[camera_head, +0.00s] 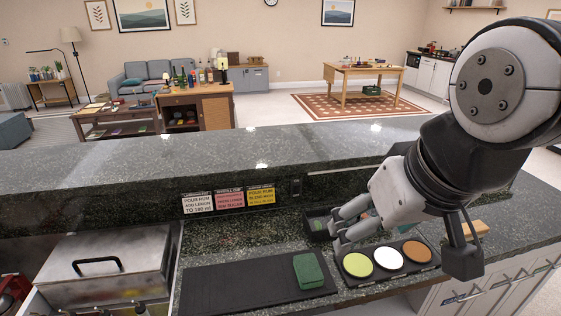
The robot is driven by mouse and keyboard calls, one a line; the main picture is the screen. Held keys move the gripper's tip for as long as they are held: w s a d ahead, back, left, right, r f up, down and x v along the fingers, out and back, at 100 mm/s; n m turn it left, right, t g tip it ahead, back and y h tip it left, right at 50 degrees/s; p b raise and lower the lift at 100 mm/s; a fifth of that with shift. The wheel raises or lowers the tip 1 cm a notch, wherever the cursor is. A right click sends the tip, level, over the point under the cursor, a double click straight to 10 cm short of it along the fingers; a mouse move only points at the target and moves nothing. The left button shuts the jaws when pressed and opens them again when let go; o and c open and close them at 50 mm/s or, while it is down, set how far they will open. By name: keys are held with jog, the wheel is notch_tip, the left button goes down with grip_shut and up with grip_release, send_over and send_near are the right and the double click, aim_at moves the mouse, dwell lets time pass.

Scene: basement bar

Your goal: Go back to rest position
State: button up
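My gripper (337,228) is at the right-centre, above the dark granite work surface (225,240). Its two grey fingers point left and stand apart, with no object clearly held between them. It is in front of a small black bin (315,228) with green and reddish contents, which it partly hides. Below it is a black tray (350,281) with a yellow-green, a white and an orange round in a row. My arm comes in from the right edge.
A green sponge (309,271) lies on a black mat (230,284). A lidded metal container (105,265) stands left. A wooden block (476,230) is right. Furniture stands far beyond the counter.

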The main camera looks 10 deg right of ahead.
jog(key=shift+s, duration=0.5)
dwell(1.3)
